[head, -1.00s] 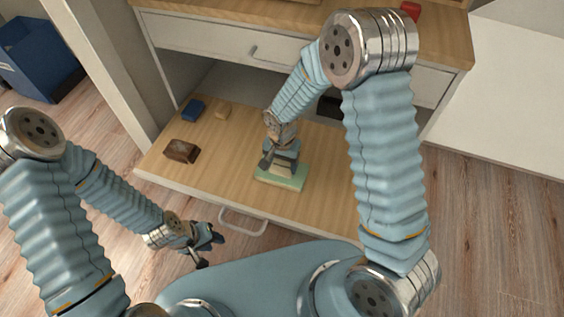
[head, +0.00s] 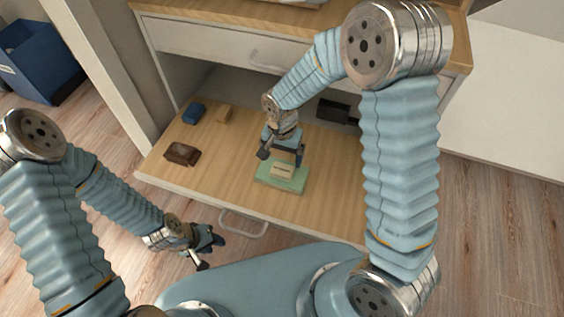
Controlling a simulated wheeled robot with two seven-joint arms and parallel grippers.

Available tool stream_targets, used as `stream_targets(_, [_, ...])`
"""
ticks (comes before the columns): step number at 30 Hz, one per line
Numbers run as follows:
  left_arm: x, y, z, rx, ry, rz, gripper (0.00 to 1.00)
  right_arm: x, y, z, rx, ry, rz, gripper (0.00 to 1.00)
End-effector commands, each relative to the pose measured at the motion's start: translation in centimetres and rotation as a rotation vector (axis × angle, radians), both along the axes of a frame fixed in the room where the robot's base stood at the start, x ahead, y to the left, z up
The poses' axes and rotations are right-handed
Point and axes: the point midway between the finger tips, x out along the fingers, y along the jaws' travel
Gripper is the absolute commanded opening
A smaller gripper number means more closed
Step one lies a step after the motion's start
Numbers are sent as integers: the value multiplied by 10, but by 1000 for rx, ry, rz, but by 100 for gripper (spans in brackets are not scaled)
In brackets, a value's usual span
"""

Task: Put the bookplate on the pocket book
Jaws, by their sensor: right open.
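The pocket book, a pale green flat block (head: 291,184), lies on the pulled-out wooden board. The bookplate, a small cream piece (head: 283,170), lies on top of the book, near its far side. My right gripper (head: 281,159) is open just above and behind the bookplate, its dark fingers apart, and it seems clear of the piece. My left gripper (head: 212,253) hangs in front of the board, low and away from the book, with its fingers apart and nothing between them.
On the board are a dark brown box (head: 182,154), a small blue block (head: 194,113) and a tan block (head: 223,114). A dark box (head: 333,110) sits farther back. A metal handle (head: 243,226) is at the board's front. A blue bin (head: 40,60) stands left.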

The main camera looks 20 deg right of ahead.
Motion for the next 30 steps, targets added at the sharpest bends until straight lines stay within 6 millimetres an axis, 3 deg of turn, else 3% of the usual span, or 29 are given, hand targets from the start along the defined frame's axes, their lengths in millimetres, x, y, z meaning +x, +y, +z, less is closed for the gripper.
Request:
stream_targets(3, [0, -1, 3, -1, 0, -1, 37, 1, 0, 29, 2, -5, 0, 94])
stream_targets(10, [-1, -2, 6, -3, 1, -4, 37, 0, 0, 58, 1, -1, 0, 94])
stream_targets(30, [-1, -2, 6, -3, 2, -3, 37, 0, 0, 61, 0, 1, 0, 94])
